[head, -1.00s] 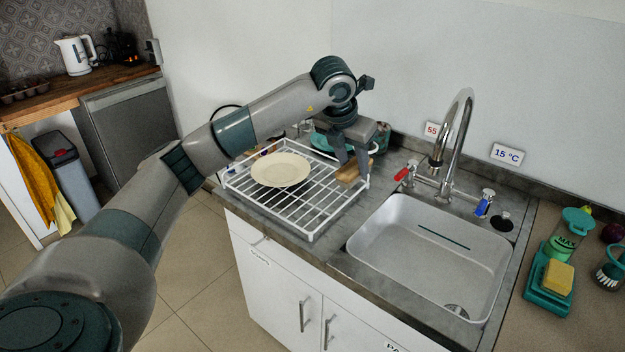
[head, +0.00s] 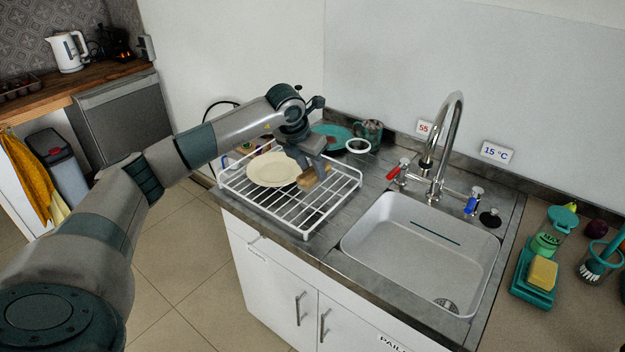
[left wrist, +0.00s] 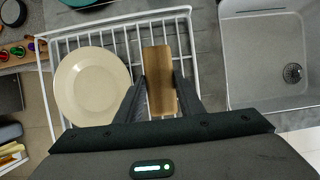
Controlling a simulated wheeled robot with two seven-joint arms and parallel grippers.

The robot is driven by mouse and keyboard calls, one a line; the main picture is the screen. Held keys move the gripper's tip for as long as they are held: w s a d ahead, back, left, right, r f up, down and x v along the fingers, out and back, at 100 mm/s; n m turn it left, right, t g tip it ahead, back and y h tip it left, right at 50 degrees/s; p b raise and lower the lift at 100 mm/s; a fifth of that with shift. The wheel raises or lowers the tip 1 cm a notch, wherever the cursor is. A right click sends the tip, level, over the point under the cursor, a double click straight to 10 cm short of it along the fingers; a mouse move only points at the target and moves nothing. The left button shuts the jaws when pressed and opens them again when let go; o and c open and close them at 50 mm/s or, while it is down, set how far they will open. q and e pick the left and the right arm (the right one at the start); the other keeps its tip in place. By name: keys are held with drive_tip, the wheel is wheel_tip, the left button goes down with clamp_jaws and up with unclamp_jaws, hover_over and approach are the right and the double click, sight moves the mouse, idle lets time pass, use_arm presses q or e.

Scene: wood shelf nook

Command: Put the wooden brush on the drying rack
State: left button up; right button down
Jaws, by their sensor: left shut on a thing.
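The wooden brush (head: 318,181) is a light brown block held in my left gripper (head: 314,174), over the white wire drying rack (head: 311,215). In the left wrist view the brush (left wrist: 159,80) sits between the two dark fingers of my left gripper (left wrist: 160,97), above the rack's bars (left wrist: 110,38). A cream plate (head: 268,169) lies on the rack to the left of the brush; it also shows in the left wrist view (left wrist: 92,87). I cannot tell whether the brush touches the bars. My right gripper is not in view.
The sink (head: 420,250) with its tap (head: 446,145) stands right of the rack. A teal plate (head: 331,134) and a mug (head: 369,132) are behind it. A yellow sponge (head: 542,273) is at the far right. The rack's front right part is bare.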

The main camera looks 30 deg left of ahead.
use_arm(q)
drive_tip(key=shift+f, duration=0.3)
wheel_tip(320, 180, down, 3)
drive_tip(key=shift+f+p, duration=0.15)
drive_tip(key=shift+p, duration=0.9)
drive_tip(key=shift+f, duration=0.15)
drive_tip(key=o, duration=0.9)
